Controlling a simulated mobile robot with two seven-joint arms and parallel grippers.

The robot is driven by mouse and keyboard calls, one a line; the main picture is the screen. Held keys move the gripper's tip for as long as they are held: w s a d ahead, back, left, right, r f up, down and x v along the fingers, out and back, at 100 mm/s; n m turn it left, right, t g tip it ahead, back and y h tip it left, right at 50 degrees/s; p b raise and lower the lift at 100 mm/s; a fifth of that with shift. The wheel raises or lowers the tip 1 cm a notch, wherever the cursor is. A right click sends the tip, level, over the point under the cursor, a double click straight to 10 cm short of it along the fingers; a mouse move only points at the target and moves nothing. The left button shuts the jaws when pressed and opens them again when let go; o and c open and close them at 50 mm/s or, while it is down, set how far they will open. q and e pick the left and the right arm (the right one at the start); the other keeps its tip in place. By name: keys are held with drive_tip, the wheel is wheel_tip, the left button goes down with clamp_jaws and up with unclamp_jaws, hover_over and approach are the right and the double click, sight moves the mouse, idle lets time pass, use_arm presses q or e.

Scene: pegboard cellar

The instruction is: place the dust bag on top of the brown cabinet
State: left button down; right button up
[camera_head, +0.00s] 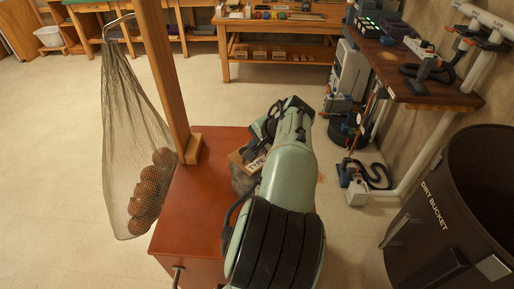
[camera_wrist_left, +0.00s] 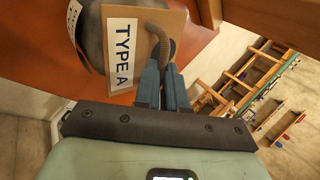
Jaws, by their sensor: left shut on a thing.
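The brown cabinet (camera_head: 196,205) stands in the middle of the head view, with a reddish-brown top. The dust bag (camera_head: 243,181) is a grey bag with a tan card collar marked TYPE A. It is over the right part of the cabinet top, partly hidden by my arm. My left gripper (camera_head: 262,134) is shut on the dust bag. In the left wrist view the blue fingers (camera_wrist_left: 165,84) close at the edge of the bag's collar (camera_wrist_left: 122,50), and the red-brown top lies behind. I cannot tell whether the bag touches the top. My right gripper is not in view.
A wooden post (camera_head: 163,75) rises from the cabinet top, with a net of balls (camera_head: 143,190) hanging at its left. A dark dirt bucket (camera_head: 450,190) stands at the right. Workbenches (camera_head: 280,38) line the back. The floor at left is clear.

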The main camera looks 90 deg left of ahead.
use_arm(q)
drive_tip(key=c, duration=1.2)
unclamp_jaws()
